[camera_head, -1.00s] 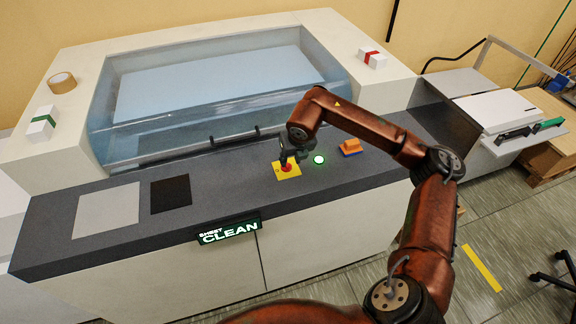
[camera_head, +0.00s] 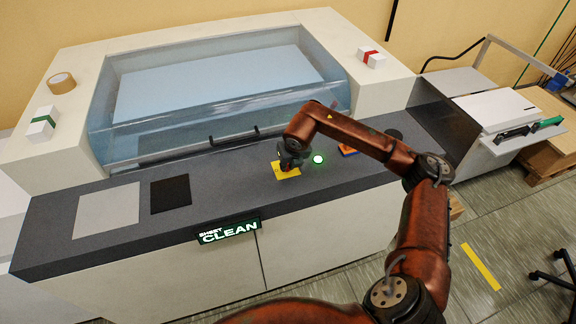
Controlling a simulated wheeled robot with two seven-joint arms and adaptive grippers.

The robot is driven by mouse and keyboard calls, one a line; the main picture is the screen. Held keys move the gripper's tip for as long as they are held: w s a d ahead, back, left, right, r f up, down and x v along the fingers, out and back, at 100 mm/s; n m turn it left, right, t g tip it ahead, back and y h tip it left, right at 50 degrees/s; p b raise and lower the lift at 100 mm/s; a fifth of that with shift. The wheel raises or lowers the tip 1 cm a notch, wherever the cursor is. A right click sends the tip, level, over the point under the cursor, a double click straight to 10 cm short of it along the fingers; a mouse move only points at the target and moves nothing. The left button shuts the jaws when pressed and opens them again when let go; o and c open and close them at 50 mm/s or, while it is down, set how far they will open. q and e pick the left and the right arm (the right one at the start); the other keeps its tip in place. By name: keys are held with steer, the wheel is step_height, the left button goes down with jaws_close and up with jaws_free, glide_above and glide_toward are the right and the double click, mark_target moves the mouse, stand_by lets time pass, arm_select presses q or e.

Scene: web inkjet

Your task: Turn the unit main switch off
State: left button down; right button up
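A yellow plate (camera_head: 284,173) lies on the dark grey front ledge of the machine, and it looks like the base of the unit main switch. The red knob on this plate is hidden now behind my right gripper (camera_head: 288,163). The gripper points down right over the plate and seems to be at the knob. Whether its fingers touch or grip the knob cannot be told. My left gripper is not in view.
A lit green button (camera_head: 318,159) sits just right of the plate. An orange and blue object (camera_head: 348,151) is partly hidden behind my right arm. A clear cover (camera_head: 215,115) with a bar handle stands behind. A lit "SHEET CLEAN" sign (camera_head: 229,231) is on the front edge.

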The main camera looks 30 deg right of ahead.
jaws_close()
steer(key=shift+d, duration=0.1)
steer(key=shift+d+f+n+y+b, duration=0.1)
steer(key=shift+d+n+y+b, duration=0.1)
steer(key=shift+n+b, duration=0.3)
steer(key=shift+d+f+n+y+b, duration=0.1)
steer(key=shift+n+y+b, duration=0.1)
steer(key=shift+n+b, duration=0.25)
steer(key=shift+d+n+y+b, duration=0.15)
steer(key=shift+n+y+b, duration=0.25)
steer(key=shift+n, duration=0.55)
steer(key=n, duration=0.1)
steer(key=n+b, duration=0.1)
steer(key=shift+d+r+n+y, duration=0.1)
steer(key=shift+d+n+y, duration=0.2)
steer(key=shift+y, duration=0.1)
steer(key=n, duration=0.1)
steer(key=n+y+b, duration=0.1)
steer(key=n, duration=0.1)
steer(key=w+d+n+g+y, duration=0.1)
steer(key=n, duration=0.1)
steer(key=shift+r, duration=0.1)
steer(key=n, duration=0.2)
steer(key=n+g+b, duration=0.1)
steer(key=n, duration=0.1)
steer(key=w+n+g+y, duration=0.1)
steer(key=n, duration=0.1)
steer(key=shift+d, duration=0.3)
steer(key=shift+n, duration=0.3)
